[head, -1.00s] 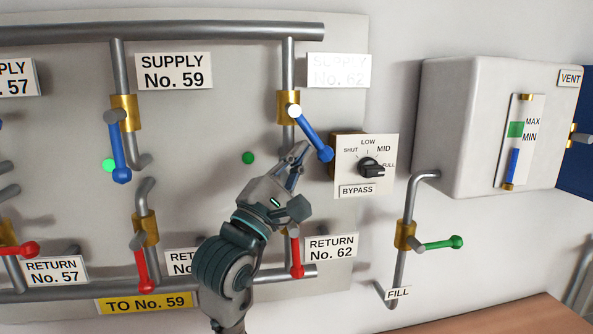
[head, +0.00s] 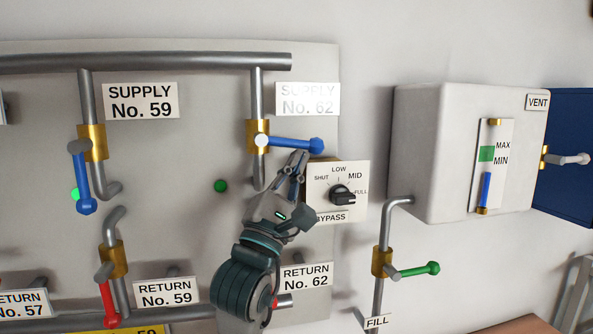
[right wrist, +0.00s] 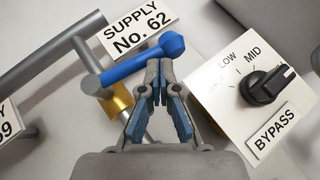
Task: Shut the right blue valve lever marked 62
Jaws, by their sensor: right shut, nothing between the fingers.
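The right blue valve lever (head: 290,143) is on the brass valve (head: 251,138) beside the "SUPPLY No. 62" label (head: 307,99). The lever points right, nearly level, across the vertical pipe. My right gripper (head: 300,158) is shut and empty, its tips just under the lever near its knob end. In the right wrist view the lever (right wrist: 136,66) crosses just beyond the shut fingertips (right wrist: 158,66); they look in contact or very close. My left gripper is not in view.
The bypass dial (head: 343,195) stands close to the right of my gripper. Another blue lever (head: 82,180) hangs down at the No. 59 supply valve. A green fill lever (head: 415,270) and a white box (head: 425,150) are farther right. My arm partly hides the No. 62 return area.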

